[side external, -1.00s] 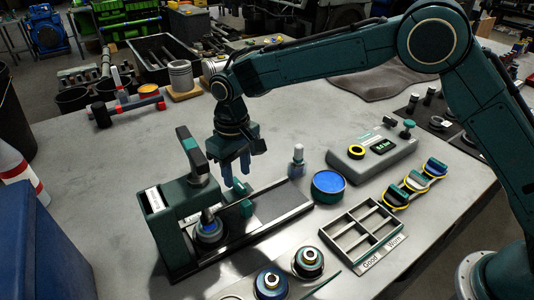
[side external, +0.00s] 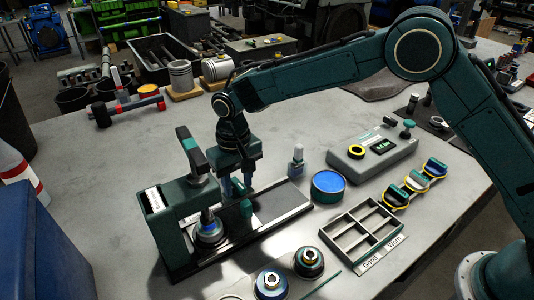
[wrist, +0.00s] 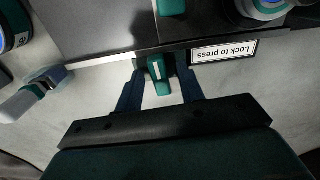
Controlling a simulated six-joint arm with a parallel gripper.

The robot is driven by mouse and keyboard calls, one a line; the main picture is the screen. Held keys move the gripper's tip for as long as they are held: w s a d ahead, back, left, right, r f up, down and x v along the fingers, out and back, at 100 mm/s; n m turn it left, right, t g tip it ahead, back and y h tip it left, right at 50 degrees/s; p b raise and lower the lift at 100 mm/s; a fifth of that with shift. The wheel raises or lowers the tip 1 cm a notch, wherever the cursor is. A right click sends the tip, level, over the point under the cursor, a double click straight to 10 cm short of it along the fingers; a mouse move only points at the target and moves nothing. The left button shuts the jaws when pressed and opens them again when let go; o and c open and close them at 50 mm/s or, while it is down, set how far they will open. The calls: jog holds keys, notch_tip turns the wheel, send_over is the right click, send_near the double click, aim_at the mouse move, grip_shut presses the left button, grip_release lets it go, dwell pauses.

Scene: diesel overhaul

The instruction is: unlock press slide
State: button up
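The dark green press (side external: 178,215) stands at the left of the bench, with its slide rail (side external: 285,203) running out to the right. A cup-shaped part with a blue top (side external: 208,228) sits under the press head. A teal block (side external: 246,208) stands on the slide and also shows in the wrist view (wrist: 172,7). A small teal lock lever (wrist: 157,70) is at the rail's edge beside the "Lock to press" label (wrist: 224,51). My gripper (wrist: 160,85) is open, its fingers on either side of the lever with gaps showing. In the side view my gripper (side external: 236,188) hides the lever.
A Good/Worn tray (side external: 362,232), a gauge box (side external: 375,149) and two round parts (side external: 308,262) lie nearby.

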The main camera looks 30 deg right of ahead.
grip_shut()
